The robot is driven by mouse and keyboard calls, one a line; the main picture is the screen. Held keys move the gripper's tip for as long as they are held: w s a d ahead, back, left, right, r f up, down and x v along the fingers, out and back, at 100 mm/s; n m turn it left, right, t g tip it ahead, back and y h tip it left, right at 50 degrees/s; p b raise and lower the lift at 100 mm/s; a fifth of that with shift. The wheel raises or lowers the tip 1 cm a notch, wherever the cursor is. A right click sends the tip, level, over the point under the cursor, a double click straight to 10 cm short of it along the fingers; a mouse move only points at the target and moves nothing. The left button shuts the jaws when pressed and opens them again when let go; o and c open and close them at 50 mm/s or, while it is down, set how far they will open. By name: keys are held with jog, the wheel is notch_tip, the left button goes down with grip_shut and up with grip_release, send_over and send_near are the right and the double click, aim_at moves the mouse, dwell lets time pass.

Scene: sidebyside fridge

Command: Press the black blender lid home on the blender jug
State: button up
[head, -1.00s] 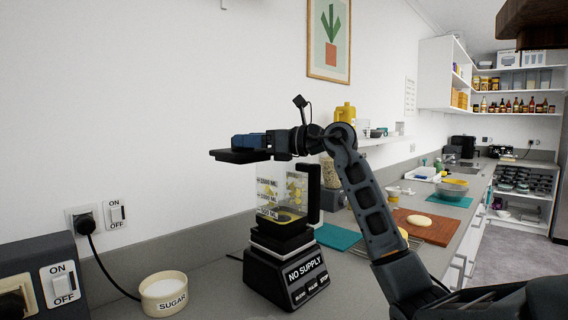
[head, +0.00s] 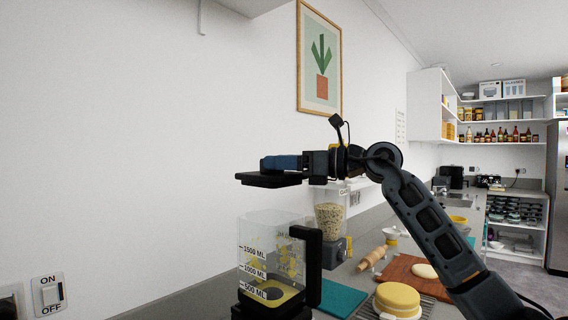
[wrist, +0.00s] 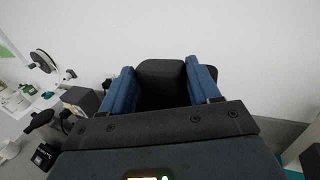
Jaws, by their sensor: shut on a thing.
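The black blender lid (head: 268,181) is held level in my gripper (head: 283,163), whose blue fingers are shut on it. In the wrist view the lid (wrist: 161,70) shows as a dark block between the two blue fingers (wrist: 160,88). The blender jug (head: 268,240) is clear with a black handle, volume marks and yellow pieces inside. It stands upright on the dark blender base (head: 258,310), cut off by the bottom edge. The lid is above the jug with a clear gap, and the jug's top is uncovered.
A jar blender or dispenser of pale grains (head: 328,222) stands behind the jug. A teal mat (head: 341,297), yellow round tub (head: 397,298), wooden board (head: 404,272) and rolling pin (head: 372,259) lie to the right.

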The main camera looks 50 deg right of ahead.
jog(key=shift+f+b, duration=0.1)
jog(key=shift+b, duration=0.2)
notch_tip(320, 180, down, 6)
jog(key=b, duration=0.4)
jog(key=shift+a+r, duration=0.1)
jog(key=shift+r, duration=0.1)
jog(key=shift+f, duration=1.25)
dwell(1.3)
jog(key=o, duration=1)
jog(key=shift+c, duration=0.2)
jog(key=shift+s, duration=0.1)
jog(key=b+v, duration=0.2)
jog(key=v, duration=0.5)
jog(key=shift+s+d+b, duration=0.2)
jog(key=shift+s+b, duration=0.05)
jog(key=shift+b, duration=0.1)
